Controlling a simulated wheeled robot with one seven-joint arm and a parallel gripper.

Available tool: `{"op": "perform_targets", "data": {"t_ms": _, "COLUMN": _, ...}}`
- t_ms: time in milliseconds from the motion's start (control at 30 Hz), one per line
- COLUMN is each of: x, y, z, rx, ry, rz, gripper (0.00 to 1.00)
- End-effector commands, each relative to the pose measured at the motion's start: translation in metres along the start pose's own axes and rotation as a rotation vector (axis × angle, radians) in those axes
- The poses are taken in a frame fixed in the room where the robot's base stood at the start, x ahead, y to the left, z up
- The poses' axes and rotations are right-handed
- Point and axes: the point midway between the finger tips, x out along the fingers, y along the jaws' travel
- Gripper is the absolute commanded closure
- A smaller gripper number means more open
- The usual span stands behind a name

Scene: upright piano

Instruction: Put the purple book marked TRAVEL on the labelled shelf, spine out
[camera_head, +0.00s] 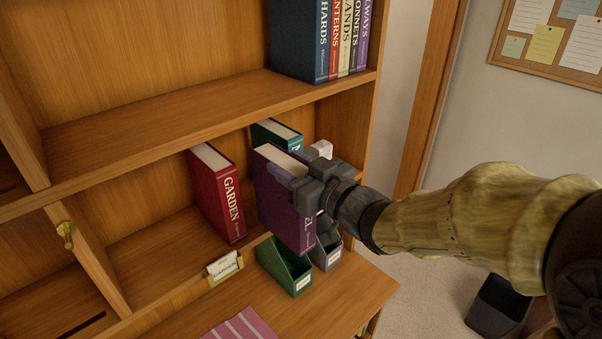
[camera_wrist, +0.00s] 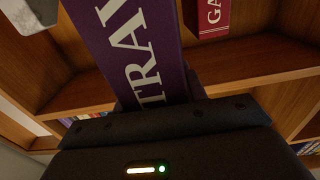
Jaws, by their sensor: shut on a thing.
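The purple book (camera_head: 283,200) is upright in my gripper (camera_head: 312,178) at the right part of the lower shelf, its pages' edge up. In the wrist view the purple book (camera_wrist: 140,50) shows large pale letters reading TRAV. My gripper is shut on it. The shelf (camera_head: 145,238) has a small label holder (camera_head: 224,267) on its front edge. I cannot tell whether the book touches the shelf floor.
A red GARDEN book (camera_head: 218,193) stands to the left, with a gap between. A teal book (camera_head: 278,133) stands behind the purple one. A green holder (camera_head: 285,266) and a grey holder (camera_head: 327,249) sit below in front. Several books (camera_head: 320,40) fill the upper shelf's right end.

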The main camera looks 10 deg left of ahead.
Motion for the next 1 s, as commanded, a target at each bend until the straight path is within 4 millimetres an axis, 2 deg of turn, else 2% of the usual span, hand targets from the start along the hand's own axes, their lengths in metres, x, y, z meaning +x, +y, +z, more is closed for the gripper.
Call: {"op": "perform_targets", "data": {"t_ms": 1000, "x": 0.092, "y": -0.001, "z": -0.002, "rx": 0.0, "ry": 0.006, "rz": -0.002, "gripper": 1.0}}
